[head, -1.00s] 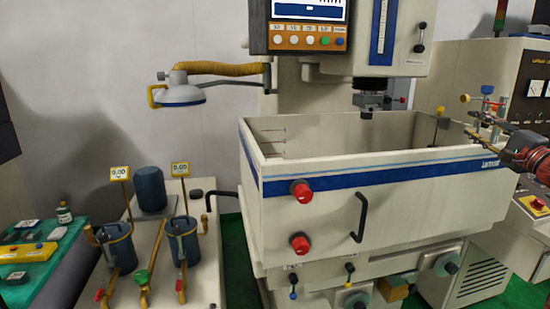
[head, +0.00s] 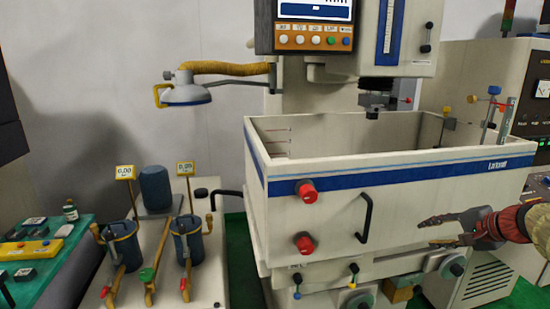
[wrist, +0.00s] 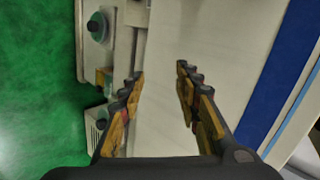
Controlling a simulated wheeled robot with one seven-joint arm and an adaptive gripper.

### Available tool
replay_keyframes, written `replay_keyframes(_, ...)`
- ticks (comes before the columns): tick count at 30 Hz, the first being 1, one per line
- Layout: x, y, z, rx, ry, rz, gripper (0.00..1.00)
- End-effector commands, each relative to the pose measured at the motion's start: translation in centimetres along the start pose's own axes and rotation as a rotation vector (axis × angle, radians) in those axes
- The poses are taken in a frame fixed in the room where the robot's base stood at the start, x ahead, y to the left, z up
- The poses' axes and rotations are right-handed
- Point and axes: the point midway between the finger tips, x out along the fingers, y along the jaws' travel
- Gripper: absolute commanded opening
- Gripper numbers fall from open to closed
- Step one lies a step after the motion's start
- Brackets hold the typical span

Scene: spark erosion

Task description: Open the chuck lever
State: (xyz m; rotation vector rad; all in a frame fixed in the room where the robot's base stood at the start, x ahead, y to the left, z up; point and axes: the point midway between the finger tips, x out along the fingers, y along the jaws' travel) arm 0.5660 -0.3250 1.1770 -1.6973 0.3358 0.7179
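The dark chuck (head: 374,101) hangs under the machine head, above the open tank. A small red-tipped part (head: 407,100) shows just right of the chuck; I cannot tell for sure that it is the chuck lever. My gripper (head: 427,233) is in front of the tank's right front wall, well below the chuck and to its right. Its two fingers are apart with nothing between them. In the wrist view my gripper (wrist: 160,70) is also open and empty, with the pale tank front beyond it. The chuck is not in the wrist view.
The tank (head: 400,205) has a blue band, red knobs (head: 307,191) and a black handle (head: 366,217) left of my gripper. Rods with coloured knobs (head: 494,90) stand at the tank's right rear. A filter unit (head: 160,265) stands left.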

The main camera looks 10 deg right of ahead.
Motion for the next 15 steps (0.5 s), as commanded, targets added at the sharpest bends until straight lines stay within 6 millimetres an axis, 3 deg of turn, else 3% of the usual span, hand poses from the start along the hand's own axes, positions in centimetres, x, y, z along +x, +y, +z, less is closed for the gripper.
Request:
replay_keyframes(1,0.1,1.0,3.5,-0.056,-0.031,0.064,0.33)
replay_keyframes(5,-0.6,4.7,11.8,-0.223,-0.103,0.236,0.33)
replay_keyframes(9,-2.7,9.0,20.3,-0.454,-0.173,0.4,0.33)
replay_keyframes(12,-4.8,12.1,25.6,-0.653,-0.207,0.491,0.33)
replay_keyframes(15,-6.9,14.6,29.7,-0.842,-0.228,0.543,0.33)
